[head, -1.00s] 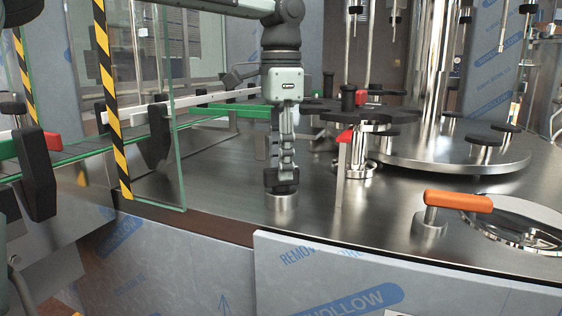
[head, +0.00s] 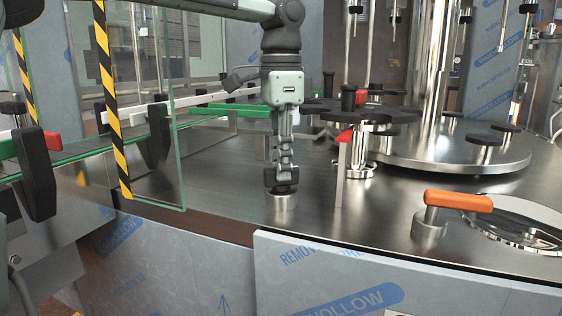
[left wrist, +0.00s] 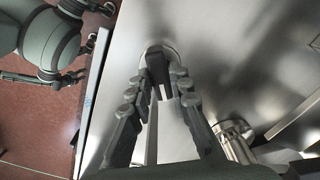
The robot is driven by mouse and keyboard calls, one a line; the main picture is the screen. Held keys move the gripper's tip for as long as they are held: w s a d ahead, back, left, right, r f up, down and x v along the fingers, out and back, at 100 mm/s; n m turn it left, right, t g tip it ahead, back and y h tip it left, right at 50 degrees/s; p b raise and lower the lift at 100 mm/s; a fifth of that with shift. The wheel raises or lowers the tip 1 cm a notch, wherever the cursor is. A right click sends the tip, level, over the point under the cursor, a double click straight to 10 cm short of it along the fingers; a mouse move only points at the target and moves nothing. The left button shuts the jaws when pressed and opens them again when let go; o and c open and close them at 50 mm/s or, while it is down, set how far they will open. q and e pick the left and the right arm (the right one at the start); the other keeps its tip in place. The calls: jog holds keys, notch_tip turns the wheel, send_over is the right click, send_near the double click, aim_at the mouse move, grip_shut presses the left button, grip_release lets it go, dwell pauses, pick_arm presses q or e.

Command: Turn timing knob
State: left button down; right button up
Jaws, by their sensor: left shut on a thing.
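The timing knob is a small black grip (head: 281,186) on a short round metal base (head: 282,202), standing on the steel machine top. My left gripper (head: 284,172) points straight down from above and is shut on the knob. In the left wrist view the black knob (left wrist: 158,68) sits between the two fingertips, with its round metal base (left wrist: 150,50) partly showing behind it. The fingers hide part of the knob, and I cannot read its exact angle.
An orange-handled lever (head: 458,201) stands right of the knob. A thin metal post with a red top (head: 343,165) and black star wheels (head: 375,115) are close behind and right. A glass panel with a striped edge (head: 110,100) stands left. The steel top (head: 235,165) beside the knob is bare.

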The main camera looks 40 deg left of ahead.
pick_arm(q)
jog(key=n, duration=1)
dwell(0.3)
jog(key=shift+n, duration=0.3)
jog(key=c, duration=1.4)
grip_release()
notch_tip(320, 180, up, 12)
